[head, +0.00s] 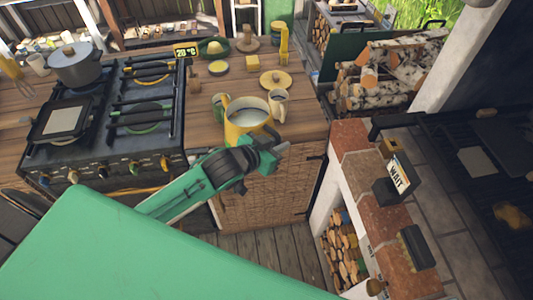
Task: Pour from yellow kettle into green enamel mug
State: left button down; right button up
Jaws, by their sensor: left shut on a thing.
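The yellow kettle (238,131) is at the front edge of the wooden counter, with its open top and pale inside showing. My left gripper (279,149) is in front of its lower right side, fingers pointing right. It is shut on the kettle; the exact grip point is hard to make out. A small green mug (219,104), likely the green enamel mug, stands just behind the kettle's left side, partly hidden by it. My right gripper is out of view.
A cream mug (279,102) stands close to the kettle's right. A wooden lid (275,80) lies behind. The black stove (90,140) with a grey pot (75,66) is at left. A brick ledge (375,190) with a "WAIT" sign (400,174) is at right.

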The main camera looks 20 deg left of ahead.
aim_at(272, 131)
pick_arm(q)
jog(key=w+r, duration=0.1)
jog(key=w+r+m+h+p, duration=0.1)
jog(key=shift+w+r+g, duration=0.15)
jog(key=shift+r+g, duration=0.15)
jog(key=shift+r, duration=0.1)
jog(key=shift+w+a+b, duration=0.2)
jog(key=shift+a+b, duration=0.2)
jog(key=shift+b, duration=0.2)
jog(key=r, duration=0.1)
jog(key=a+r+n+h, duration=0.1)
jog(key=w+a+r+n+p, duration=0.1)
jog(key=r, duration=0.1)
jog(key=shift+g+h, duration=0.3)
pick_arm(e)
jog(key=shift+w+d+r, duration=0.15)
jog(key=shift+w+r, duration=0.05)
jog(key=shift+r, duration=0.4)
pick_arm(q)
jog(key=shift+r, duration=0.1)
